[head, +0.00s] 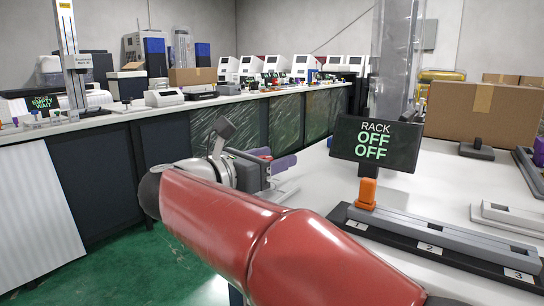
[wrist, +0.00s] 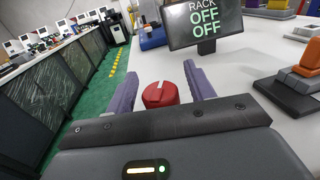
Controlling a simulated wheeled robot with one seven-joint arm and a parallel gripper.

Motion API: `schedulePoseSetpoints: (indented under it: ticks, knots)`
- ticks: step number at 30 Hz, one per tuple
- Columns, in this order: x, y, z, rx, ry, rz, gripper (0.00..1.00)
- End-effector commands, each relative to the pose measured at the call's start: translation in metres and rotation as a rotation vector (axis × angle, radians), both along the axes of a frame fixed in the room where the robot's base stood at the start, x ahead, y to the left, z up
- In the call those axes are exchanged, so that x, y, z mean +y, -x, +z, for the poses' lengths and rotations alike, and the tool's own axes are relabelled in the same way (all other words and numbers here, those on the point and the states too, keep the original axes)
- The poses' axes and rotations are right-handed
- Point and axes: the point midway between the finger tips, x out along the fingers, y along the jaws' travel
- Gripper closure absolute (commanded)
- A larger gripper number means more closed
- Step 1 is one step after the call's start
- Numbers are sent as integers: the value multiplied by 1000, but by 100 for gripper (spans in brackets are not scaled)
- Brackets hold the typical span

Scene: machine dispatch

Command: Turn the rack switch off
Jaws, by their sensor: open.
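A red round knob with a pale mark (wrist: 160,95) shows in the wrist view on the white table. I take it to be the rack switch. My gripper (wrist: 162,72) is open, with one purple finger on each side of the knob; I see a gap on both sides, and cannot tell its height above the table. In the head view my gripper (head: 278,166) is at the table's left edge, partly hidden by my red arm. A black display (head: 376,144) reads "RACK OFF OFF"; it also shows in the wrist view (wrist: 206,24).
A numbered rack (head: 440,240) holds an orange piece (head: 367,193) at slot 1, right of my arm. A cardboard box (head: 480,112) stands behind it. A long counter (head: 180,112) with machines runs along the left and back. Green floor (head: 120,260) lies between.

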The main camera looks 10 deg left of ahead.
Motion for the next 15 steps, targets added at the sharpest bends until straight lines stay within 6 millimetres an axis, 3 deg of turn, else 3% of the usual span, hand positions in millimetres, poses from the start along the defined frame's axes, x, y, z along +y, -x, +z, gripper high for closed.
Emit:
schedulePoseSetpoints:
  ticks: [8, 15]
  knots:
    - [-1, -2, 0, 1, 1, 1, 46]
    - [-1, -2, 0, 1, 1, 1, 76]
